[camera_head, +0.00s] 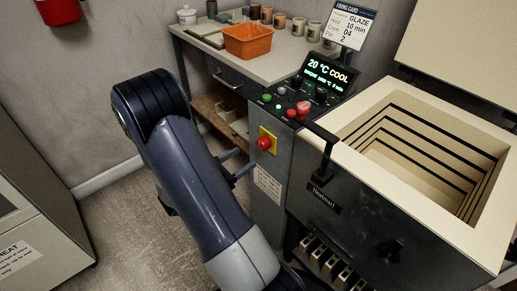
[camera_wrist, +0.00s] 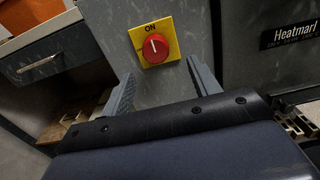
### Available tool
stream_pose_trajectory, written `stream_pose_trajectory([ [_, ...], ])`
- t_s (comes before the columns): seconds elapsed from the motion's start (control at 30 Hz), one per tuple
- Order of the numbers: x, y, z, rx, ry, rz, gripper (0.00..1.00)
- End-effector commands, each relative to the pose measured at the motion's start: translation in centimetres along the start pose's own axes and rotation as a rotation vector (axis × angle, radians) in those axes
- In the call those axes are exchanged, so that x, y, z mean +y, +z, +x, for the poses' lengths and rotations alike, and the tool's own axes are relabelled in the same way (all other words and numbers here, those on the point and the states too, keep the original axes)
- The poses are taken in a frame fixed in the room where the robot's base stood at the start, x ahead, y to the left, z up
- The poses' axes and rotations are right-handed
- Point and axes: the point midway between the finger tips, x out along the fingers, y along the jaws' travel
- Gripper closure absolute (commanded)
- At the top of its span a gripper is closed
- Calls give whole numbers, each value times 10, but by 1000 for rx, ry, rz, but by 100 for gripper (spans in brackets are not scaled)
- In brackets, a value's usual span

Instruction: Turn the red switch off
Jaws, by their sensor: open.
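The red switch is a round red knob on a yellow plate (camera_wrist: 170,52), fixed to the front of a grey control cabinet (camera_wrist: 187,14). In the wrist view the red knob (camera_wrist: 155,48) has a white mark pointing up toward the word ON. In the head view the red switch (camera_head: 264,143) sits below the control panel. My gripper (camera_wrist: 160,80) is open and empty, with its two fingers spread just below the switch in the wrist view and apart from it. In the head view my gripper (camera_head: 240,162) is partly hidden behind my arm.
The open kiln (camera_head: 400,190) stands right of the cabinet. The control panel (camera_head: 300,95) has several buttons and a lit display reading 20 °C COOL. A table (camera_head: 285,68) with an orange bin (camera_head: 247,42) and several cups stands behind. Floor at left (camera_head: 120,215) is clear.

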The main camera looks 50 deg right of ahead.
Motion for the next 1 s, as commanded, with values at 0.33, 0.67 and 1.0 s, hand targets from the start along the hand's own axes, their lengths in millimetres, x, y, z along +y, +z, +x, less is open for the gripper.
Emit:
stream_pose_trajectory([
  [0.33,-1,-1,57,1,-4,1,42],
  [0.67,0,0,77,1,0,1,42],
  [1.0,0,0,77,0,1,0,51],
])
